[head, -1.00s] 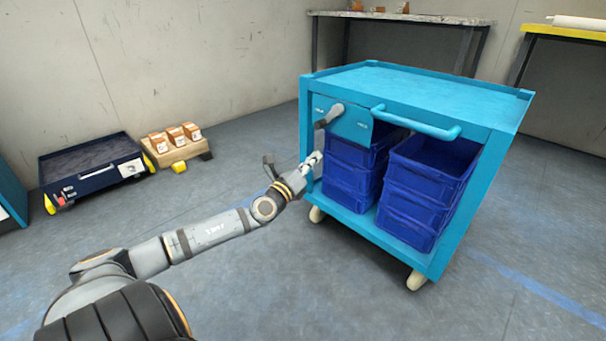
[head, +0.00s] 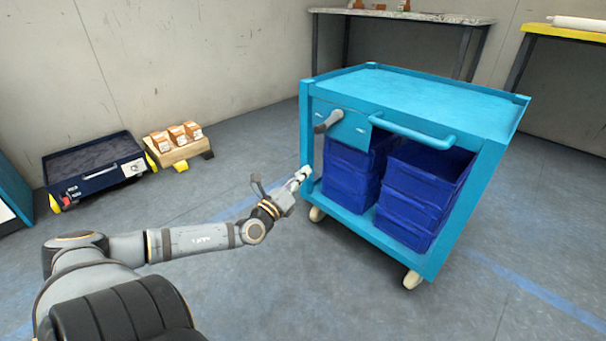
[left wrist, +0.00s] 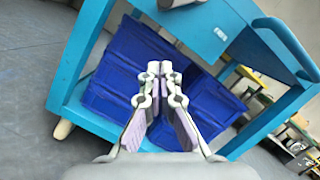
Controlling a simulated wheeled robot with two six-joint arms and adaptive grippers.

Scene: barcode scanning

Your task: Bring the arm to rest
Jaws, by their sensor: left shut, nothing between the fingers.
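My left arm reaches in from the lower left in the head view. Its gripper (head: 302,175) is shut and empty, close beside the left front leg of the blue cart (head: 430,90). In the left wrist view the gripper (left wrist: 160,70) shows with its fingertips together and nothing between them. Behind the fingers there are the cart's dark blue bins (left wrist: 115,75). I cannot tell whether the fingertips touch the cart. My right gripper is not in view.
The cart has a handle (head: 412,130), a grey lever (head: 329,121) and stacked blue bins (head: 425,175). A dark tray (head: 95,170) and a wooden stand (head: 182,152) with small boxes are on the floor at the left. Tables stand behind. The floor around the arm is clear.

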